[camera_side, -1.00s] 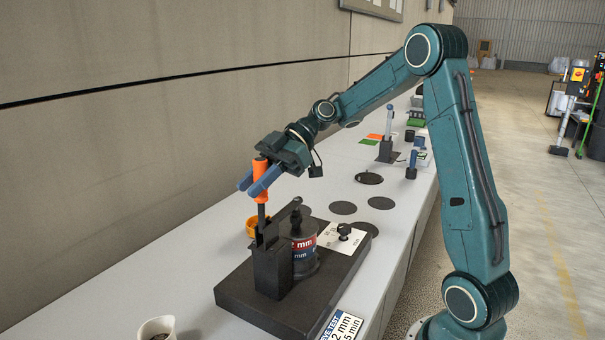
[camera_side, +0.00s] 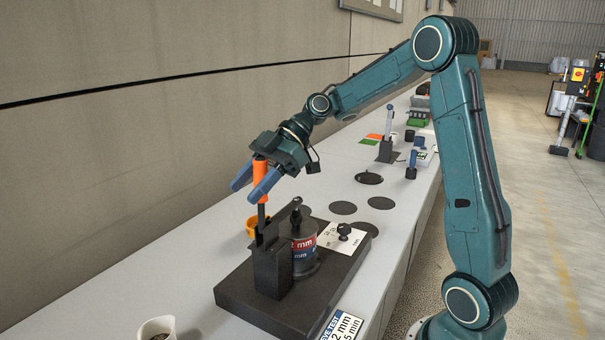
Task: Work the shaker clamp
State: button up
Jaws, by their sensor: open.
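The shaker clamp (camera_side: 270,268) stands on a dark base plate (camera_side: 305,308). Its orange handle (camera_side: 261,184) points up, nearly upright. The clamp's dark arm reaches over a stack of sieves (camera_side: 305,252) with red and blue "mm" labels, its black tip at the top of the stack. My gripper (camera_side: 254,186) is open, with its blue fingers on either side of the orange handle. A gap shows between the handle and the fingers; whether one finger touches it is hard to tell.
A sign reading "2 mm" (camera_side: 342,326) is at the front edge. A white cup (camera_side: 157,327) stands front left, an orange ring-like item (camera_side: 251,226) behind the clamp. Flat dark discs (camera_side: 343,208) lie farther back.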

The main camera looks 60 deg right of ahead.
jog(key=shift+a+f+h, duration=1.5)
jog(key=shift+a+h, duration=1.3)
jog(key=shift+h, duration=0.4)
jog(key=v, duration=1.4)
jog(key=s+d+f+m+t+h, duration=0.1)
jog(key=s+f+m+h, duration=0.1)
jog(key=s+f+m, duration=0.3)
jog(key=s+d+f+m+t+h, duration=0.1)
jog(key=s+d+f+m+h, duration=0.1)
jog(key=s+f+m, duration=0.3)
jog(key=shift+s+f+m, duration=0.35)
jog(key=shift+s+m, duration=1.95)
jog(key=shift+s, duration=1.85)
